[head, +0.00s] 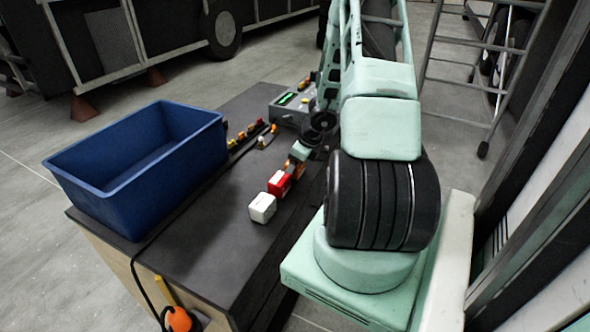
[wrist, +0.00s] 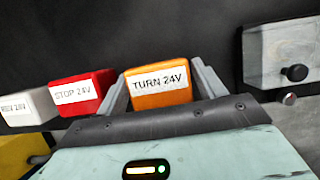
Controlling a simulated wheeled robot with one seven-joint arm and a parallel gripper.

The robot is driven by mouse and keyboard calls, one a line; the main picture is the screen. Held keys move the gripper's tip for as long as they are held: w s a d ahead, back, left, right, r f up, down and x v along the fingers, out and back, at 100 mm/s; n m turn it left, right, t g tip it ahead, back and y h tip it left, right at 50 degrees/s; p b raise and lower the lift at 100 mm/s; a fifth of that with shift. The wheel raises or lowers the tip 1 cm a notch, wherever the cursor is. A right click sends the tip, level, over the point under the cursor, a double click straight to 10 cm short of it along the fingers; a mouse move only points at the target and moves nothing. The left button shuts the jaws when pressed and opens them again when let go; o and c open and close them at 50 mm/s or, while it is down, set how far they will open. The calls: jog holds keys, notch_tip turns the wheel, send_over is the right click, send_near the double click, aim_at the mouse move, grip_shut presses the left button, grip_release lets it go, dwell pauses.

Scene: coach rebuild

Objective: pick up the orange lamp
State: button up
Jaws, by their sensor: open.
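The orange lamp (wrist: 158,87), a small block labelled "TURN 24V", sits between the two fingers of my gripper (wrist: 163,82) in the wrist view. The fingers are open, one on each side of it; I cannot tell whether either touches it. In the head view my gripper (head: 298,154) is low over the dark bench top, and only a little of the orange lamp (head: 290,169) shows beside it. The rest is hidden by the gripper.
A red "STOP 24V" block (wrist: 82,92) and a white block (wrist: 29,107) stand in a row left of the lamp. A grey box with a black knob (wrist: 280,55) is to the right. A blue bin (head: 90,185) stands on the bench's left; the front bench top is clear.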

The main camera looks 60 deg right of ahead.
jog(key=c, duration=0.8)
jog(key=shift+r, duration=0.15)
